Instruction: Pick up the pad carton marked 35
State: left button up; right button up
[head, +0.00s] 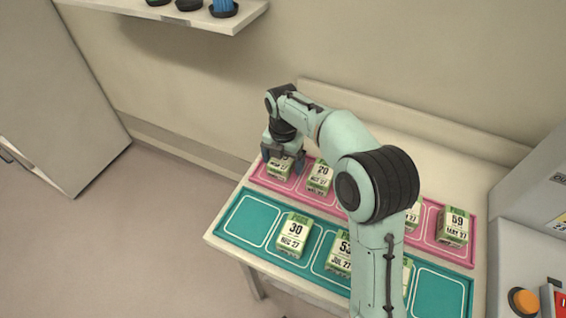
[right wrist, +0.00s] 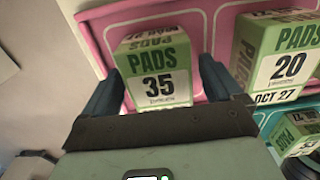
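The pad carton marked 35 (right wrist: 158,75) is green and white and stands at the left end of the pink tray (head: 334,203). In the head view the carton (head: 279,170) is partly hidden under my right gripper (head: 283,158). In the right wrist view my right gripper (right wrist: 162,88) has its fingers apart, one on each side of the carton. A narrow gap shows at the right finger; contact at the left finger is unclear. My left gripper is not in view.
The carton marked 20 (head: 319,177) stands just right of it. A carton marked 59 (head: 453,227) is at the pink tray's right end. The teal tray (head: 222,228) in front holds cartons marked 30 (head: 294,234) and 53 (head: 340,254). A wall shelf (head: 190,18) is above left.

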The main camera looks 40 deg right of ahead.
jog(key=c, duration=1.1)
jog(key=shift+o, duration=0.2)
jog(key=shift+r, duration=0.15)
